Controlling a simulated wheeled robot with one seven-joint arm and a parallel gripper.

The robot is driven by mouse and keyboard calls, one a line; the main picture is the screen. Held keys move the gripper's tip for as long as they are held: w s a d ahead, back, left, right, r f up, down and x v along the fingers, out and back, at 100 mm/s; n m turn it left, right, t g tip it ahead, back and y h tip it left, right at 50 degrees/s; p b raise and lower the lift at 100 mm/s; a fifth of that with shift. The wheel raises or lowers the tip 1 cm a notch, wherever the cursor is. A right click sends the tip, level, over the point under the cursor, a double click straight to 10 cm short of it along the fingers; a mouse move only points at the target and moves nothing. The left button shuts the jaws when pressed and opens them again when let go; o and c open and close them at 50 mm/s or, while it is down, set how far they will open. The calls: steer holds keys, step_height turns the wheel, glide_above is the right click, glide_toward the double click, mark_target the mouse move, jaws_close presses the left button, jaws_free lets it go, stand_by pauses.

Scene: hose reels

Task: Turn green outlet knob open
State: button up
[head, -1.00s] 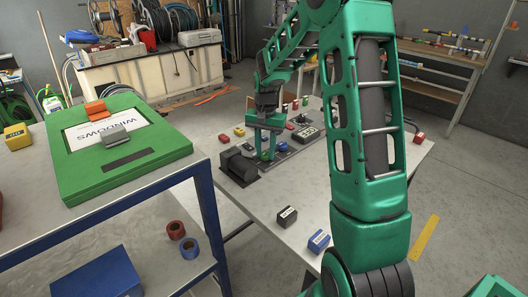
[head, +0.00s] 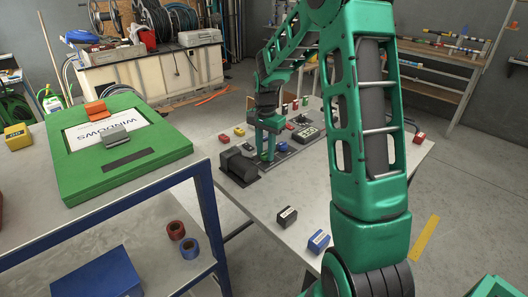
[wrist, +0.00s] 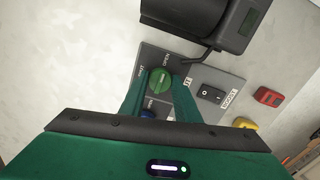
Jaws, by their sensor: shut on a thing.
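The round green knob (wrist: 160,81) sits on a dark grey panel (wrist: 187,72), with OPEN lettering beside it in the wrist view. My gripper (wrist: 160,84) points down at the panel, its two green fingers shut on the knob, one on each side. In the head view my gripper (head: 267,155) stands over the panel at the table's left side, and I cannot make out the knob apart from the green fingers. A blue knob (wrist: 148,114) is next to the near side of my left finger, partly hidden.
A black cylindrical unit (head: 239,166) stands beside the panel. A black rocker switch (wrist: 211,93) is right of the fingers. Red (wrist: 268,96) and yellow (wrist: 245,123) blocks lie beyond it. Small boxes (head: 287,216) sit on the table's near part, with bare surface between.

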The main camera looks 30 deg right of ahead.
steer(key=shift+w+a+r, duration=0.1)
steer(key=shift+w+a, duration=0.05)
steer(key=shift+a, duration=0.05)
steer(key=o, duration=1)
steer(key=shift+o, duration=0.2)
steer(key=shift+d, duration=0.1)
step_height(320, 180, up, 11)
steer(key=shift+f, duration=0.2)
steer(key=s+d+r+n, duration=0.1)
steer(key=s+r+n, duration=0.1)
steer(key=s, duration=0.8)
steer(key=s+r+n, duration=0.1)
steer(key=s+n, duration=0.1)
steer(key=s, duration=0.9)
steer(key=s+a+f+n, duration=0.2)
steer(key=s+f+n, duration=0.1)
steer(key=s, duration=1.2)
steer(key=shift+s+a+f, duration=0.2)
steer(key=shift+f, duration=0.15)
